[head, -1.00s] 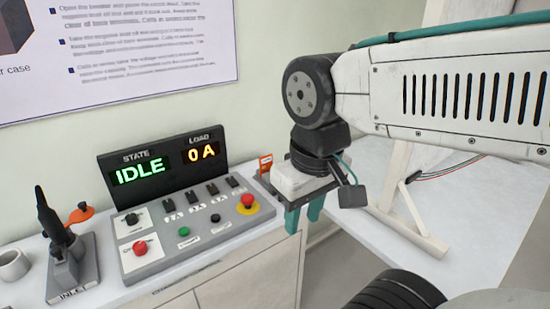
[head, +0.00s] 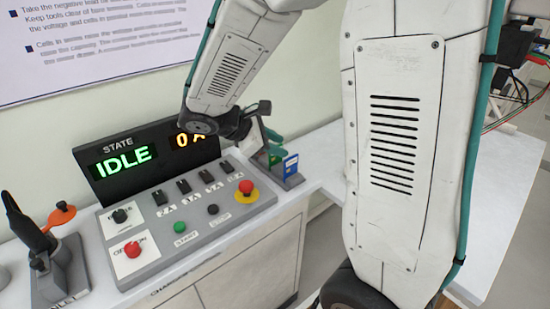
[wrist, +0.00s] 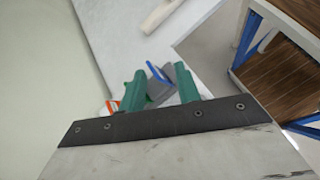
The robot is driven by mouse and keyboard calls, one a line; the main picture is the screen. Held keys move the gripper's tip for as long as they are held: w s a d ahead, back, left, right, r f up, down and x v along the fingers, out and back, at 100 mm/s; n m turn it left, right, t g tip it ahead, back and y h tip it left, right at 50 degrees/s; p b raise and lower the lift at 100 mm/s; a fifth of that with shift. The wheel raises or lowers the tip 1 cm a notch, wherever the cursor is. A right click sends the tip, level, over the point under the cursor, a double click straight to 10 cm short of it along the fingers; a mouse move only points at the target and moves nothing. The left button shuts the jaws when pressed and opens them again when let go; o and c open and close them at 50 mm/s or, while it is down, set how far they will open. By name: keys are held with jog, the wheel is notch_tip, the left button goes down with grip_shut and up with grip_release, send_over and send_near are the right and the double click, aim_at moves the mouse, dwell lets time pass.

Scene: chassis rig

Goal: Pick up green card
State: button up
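My gripper (wrist: 161,84) shows two green fingers standing apart in the wrist view, with nothing seen clamped between them. A blue card (wrist: 157,71) and part of a grey holder (wrist: 160,90) show in the gap between the fingers, beyond the tips. In the head view the blue card (head: 290,166) stands upright in the holder at the right of the control panel. My gripper (head: 270,143) is just behind and left of it, partly hidden by my arm. A green patch beside the blue card could be the green card or a fingertip; I cannot tell which.
An orange card edge (wrist: 112,106) shows left of the fingers. The control panel (head: 185,210), with knobs and a display reading IDLE, stands left of the holder. A wall is close behind. White worktop (head: 325,150) is clear to the right.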

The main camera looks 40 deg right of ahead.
aim_at(276, 158)
jog(key=w+f+n+t+h, duration=0.2)
jog(key=w+f+n+h, duration=0.1)
jog(key=w+f+n, duration=0.5)
jog(key=shift+m, duration=0.7)
jog(key=d, duration=0.2)
jog(key=d+f, duration=0.1)
jog(key=d, duration=0.1)
jog(key=w+d, duration=0.1)
jog(key=d, duration=0.2)
jog(key=shift+w+f, duration=0.1)
jog(key=shift+f, duration=0.2)
jog(key=shift+c, duration=0.3)
grip_shut()
